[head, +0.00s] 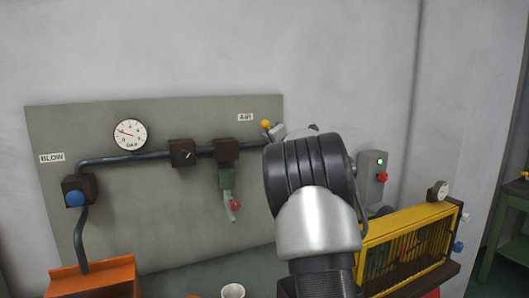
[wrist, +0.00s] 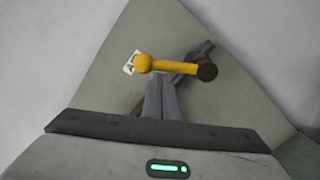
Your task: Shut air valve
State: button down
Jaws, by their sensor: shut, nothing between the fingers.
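The air valve's yellow lever (wrist: 178,66) shows in the wrist view, with a round yellow knob (wrist: 143,63) at its left end and a dark hub (wrist: 207,71) at its right end. In the head view the yellow knob (head: 265,124) shows just right of the AIR label (head: 245,117); my arm hides the rest of the valve. My gripper (wrist: 162,84) is shut and empty. Its fingertips appear just below the lever, close to the knob; I cannot tell whether they touch it.
The grey-green panel (head: 120,215) carries a pressure gauge (head: 130,135), a dark pipe, a black knob (head: 182,153) and a blue button (head: 75,198). A switch box (head: 371,176) and a yellow guard (head: 410,225) stand right of my arm. An orange box (head: 95,275) is lower left.

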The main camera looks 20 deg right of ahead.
jog(key=d+r+m+p, duration=0.1)
jog(key=m+p, duration=0.1)
jog(key=d+r+m+p, duration=0.1)
jog(key=d+m+p, duration=0.1)
jog(key=m, duration=0.1)
jog(key=shift+d+r, duration=0.2)
jog(key=shift+d+p, duration=0.2)
jog(key=shift+p, duration=0.1)
dwell(0.4)
